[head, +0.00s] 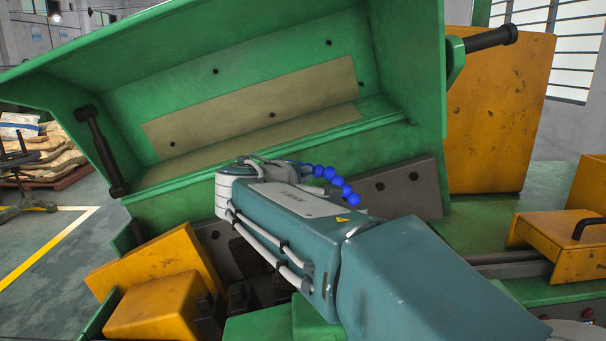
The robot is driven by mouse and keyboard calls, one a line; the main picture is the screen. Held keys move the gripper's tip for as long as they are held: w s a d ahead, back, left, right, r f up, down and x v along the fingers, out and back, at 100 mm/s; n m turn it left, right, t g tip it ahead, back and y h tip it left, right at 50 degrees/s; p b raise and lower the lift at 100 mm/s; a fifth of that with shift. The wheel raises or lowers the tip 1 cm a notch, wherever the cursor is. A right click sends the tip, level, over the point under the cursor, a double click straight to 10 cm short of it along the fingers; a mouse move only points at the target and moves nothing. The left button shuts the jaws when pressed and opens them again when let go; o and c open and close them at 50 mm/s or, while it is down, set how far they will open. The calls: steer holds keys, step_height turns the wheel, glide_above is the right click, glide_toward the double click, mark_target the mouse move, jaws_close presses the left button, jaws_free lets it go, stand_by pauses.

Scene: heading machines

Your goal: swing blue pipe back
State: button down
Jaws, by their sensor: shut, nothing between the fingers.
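The blue pipe (340,184) is a curved chain of round blue segments. It shows just past my teal arm, in front of the lower edge of the raised green cover. My gripper is not clearly seen; the wrist and forearm hide that area. I cannot tell whether it touches the pipe.
The green cover (225,100) stands open behind the arm, with black struts at both sides. Yellow blocks (160,305) lie at lower left. A tall yellow panel (495,115) and a yellow box with a black handle (565,235) stand right. Open floor is at far left.

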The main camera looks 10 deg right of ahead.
mark_target(314, 169)
steer(key=shift+w+d+n+t+y, duration=1)
steer(key=shift+w+d+n+y, duration=0.35)
steer(key=shift+y, duration=0.25)
steer(key=shift+r+x, duration=0.2)
steer(key=shift+x, duration=0.75)
steer(key=shift+r+x, duration=0.15)
steer(key=shift+x, duration=0.8)
steer(key=shift+d, duration=0.2)
steer(key=shift+s, duration=0.1)
